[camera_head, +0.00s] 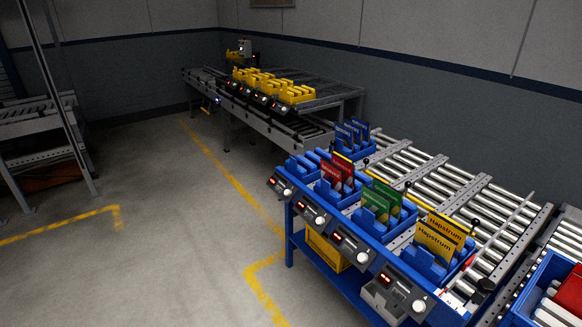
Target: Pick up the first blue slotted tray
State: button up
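Several blue slotted trays stand in a row along a blue bench (330,271). The nearest blue slotted tray (424,263) holds yellow cards marked Hapstrum. The one behind it (372,222) holds green cards, and the one beyond (328,194) holds red cards. At the far end is a blue tray (298,167) in which I see no coloured cards. Another blue tray (357,151) with blue cards stands further back, by the roller conveyor. Nothing in the picture marks which tray is first. My gripper is not in view.
Grey control boxes with knobs (350,245) line the bench front. A roller conveyor (470,208) runs behind it. Yellow trays (285,93) sit on a farther conveyor. A blue crate (549,291) is at the lower right. The floor to the left (170,235) is clear.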

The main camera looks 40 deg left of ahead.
aim_at(307, 169)
jog(key=u, duration=1.4)
jog(key=i+j+z, duration=0.1)
jog(key=z, duration=1.05)
jog(key=i+j+z, duration=0.2)
jog(key=j, duration=0.25)
jog(key=i+j+z, duration=0.25)
jog(key=j, duration=0.2)
jog(key=j+z, duration=0.2)
jog(key=j, duration=0.25)
jog(key=i+j+z, duration=0.25)
jog(key=j, duration=0.25)
jog(key=j+z, duration=0.2)
jog(key=j, duration=0.3)
jog(key=j+z, duration=0.1)
jog(key=j, duration=2.6)
jog(key=i, duration=0.05)
